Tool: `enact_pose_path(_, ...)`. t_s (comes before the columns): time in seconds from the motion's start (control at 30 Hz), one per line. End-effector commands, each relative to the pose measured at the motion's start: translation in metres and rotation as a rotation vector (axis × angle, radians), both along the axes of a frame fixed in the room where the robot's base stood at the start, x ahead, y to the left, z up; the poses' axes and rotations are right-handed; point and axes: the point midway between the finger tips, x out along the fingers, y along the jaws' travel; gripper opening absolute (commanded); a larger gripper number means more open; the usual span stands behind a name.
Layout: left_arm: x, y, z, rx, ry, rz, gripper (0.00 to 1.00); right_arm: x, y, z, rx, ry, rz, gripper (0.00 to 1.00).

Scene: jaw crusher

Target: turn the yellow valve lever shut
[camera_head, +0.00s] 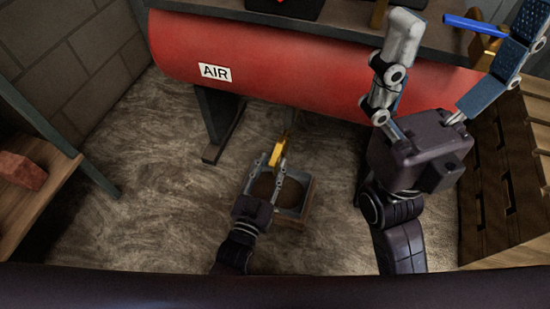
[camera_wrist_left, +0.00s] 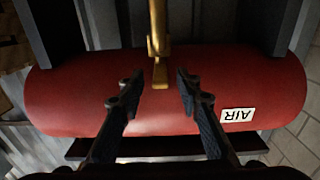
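The yellow valve lever (camera_head: 276,153) hangs below the red air tank (camera_head: 290,70) in the head view. In the left wrist view the lever (camera_wrist_left: 160,73) points down from a brass-coloured stem, its flat end between my fingertips. My left gripper (camera_head: 267,172) is open around the lever's end; the wrist view shows a gap between each finger (camera_wrist_left: 159,84) and the lever. My right gripper (camera_head: 468,25) is wide open in the upper right of the head view, away from the lever. I cannot tell whether it touches anything.
A small grey open box (camera_head: 307,197) with brown contents stands on the floor under my left gripper. The tank's leg (camera_head: 222,128) is left of the lever. A wooden shelf with a brick (camera_head: 21,171) is at the left, wooden pallets (camera_head: 497,185) at the right. The left floor is clear.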

Motion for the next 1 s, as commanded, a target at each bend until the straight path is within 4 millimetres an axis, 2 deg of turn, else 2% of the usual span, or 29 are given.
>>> enact_pose_path(0.1, 0.017, -0.005, -0.002, -0.001, -0.002, 0.0, 0.32, -0.001, 0.001, 0.001, -0.001, -0.024, -0.001, 0.88)
enact_pose_path(0.2, 0.025, -0.008, -0.001, 0.0, -0.001, 0.0, 0.32, -0.001, 0.001, 0.004, -0.002, -0.037, -0.002, 0.88)
enact_pose_path(0.53, 0.031, -0.01, 0.001, 0.0, -0.001, 0.0, 0.32, -0.001, 0.002, 0.007, -0.004, -0.042, -0.002, 0.88)
enact_pose_path(0.57, 0.031, -0.01, 0.001, 0.0, -0.001, 0.0, 0.31, -0.001, 0.002, 0.007, -0.004, -0.042, -0.002, 0.88)
enact_pose_path(0.83, 0.03, -0.009, 0.001, 0.0, -0.001, 0.0, 0.01, -0.001, 0.002, 0.006, -0.004, -0.041, -0.002, 0.88)
enact_pose_path(1.0, 0.03, -0.009, 0.001, 0.0, -0.001, 0.0, 0.0, -0.001, 0.002, 0.006, -0.004, -0.041, -0.002, 0.88)
